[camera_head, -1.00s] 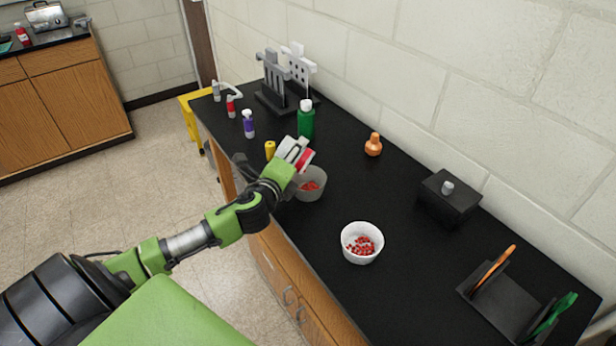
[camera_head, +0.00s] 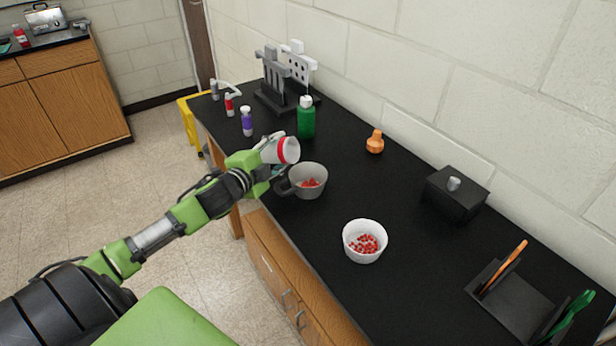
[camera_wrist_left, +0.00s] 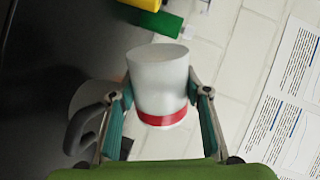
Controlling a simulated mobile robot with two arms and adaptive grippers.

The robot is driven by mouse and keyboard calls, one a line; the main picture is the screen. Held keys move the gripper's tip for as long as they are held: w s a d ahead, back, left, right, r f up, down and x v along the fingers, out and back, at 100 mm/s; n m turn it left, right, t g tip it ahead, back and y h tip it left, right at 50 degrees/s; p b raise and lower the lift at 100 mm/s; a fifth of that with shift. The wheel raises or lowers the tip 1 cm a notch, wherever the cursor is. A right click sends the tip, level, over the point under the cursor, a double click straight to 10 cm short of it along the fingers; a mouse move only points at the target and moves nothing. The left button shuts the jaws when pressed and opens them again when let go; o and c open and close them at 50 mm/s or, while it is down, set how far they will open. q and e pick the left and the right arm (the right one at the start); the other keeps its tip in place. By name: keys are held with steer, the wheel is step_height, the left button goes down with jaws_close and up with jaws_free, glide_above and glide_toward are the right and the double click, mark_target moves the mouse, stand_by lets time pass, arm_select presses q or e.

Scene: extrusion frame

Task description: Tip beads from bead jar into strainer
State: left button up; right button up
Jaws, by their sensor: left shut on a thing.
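The bead jar (camera_head: 286,150), white with a red band, is in my left gripper (camera_head: 268,158), which is shut on it. It lies tilted on its side above the counter, just up and left of the strainer. It also shows between the two fingers in the left wrist view (camera_wrist_left: 158,85); I see no beads in it. The strainer looks like a grey cup with a handle (camera_head: 308,181); it stands upright and has red beads (camera_head: 309,183) inside. Part of the strainer shows behind a finger in the left wrist view (camera_wrist_left: 90,113). My right gripper is out of view.
A white bowl (camera_head: 350,228) with red beads stands nearer on the black counter (camera_head: 400,285). A green bottle (camera_head: 306,118), a purple bottle (camera_head: 246,121) and a tool stand (camera_head: 272,98) are behind. An orange object (camera_head: 375,142) and black box (camera_head: 455,198) stand toward the wall.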

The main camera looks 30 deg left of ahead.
arm_select(q)
steer(key=n+p, duration=0.1)
steer(key=r+n+p, duration=0.1)
steer(key=n+h+p, duration=0.1)
steer(key=n, duration=0.1)
steer(key=shift+r+t, duration=0.25)
steer(key=shift+t, duration=0.05)
steer(key=shift+a+f+n, duration=0.2)
steer(key=shift+f+n, duration=0.1)
steer(key=shift+n, duration=0.4)
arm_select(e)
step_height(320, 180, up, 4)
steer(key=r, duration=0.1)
arm_select(q)
steer(key=a+f+n+b, duration=0.1)
steer(key=f, duration=0.1)
steer(key=a+f+n+b, duration=0.1)
steer(key=f+n+b, duration=0.1)
steer(key=a+f+n+t+h+b, duration=0.1)
steer(key=f+n, duration=0.1)
steer(key=shift+s+a, duration=0.35)
steer(key=shift+a+n, duration=0.15)
steer(key=shift+n, duration=0.35)
steer(key=shift+a+n+t+b, duration=0.3)
steer(key=shift+n+b, duration=0.1)
steer(key=shift+n, duration=0.1)
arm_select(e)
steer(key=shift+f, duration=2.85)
arm_select(q)
steer(key=shift+s, duration=0.1)
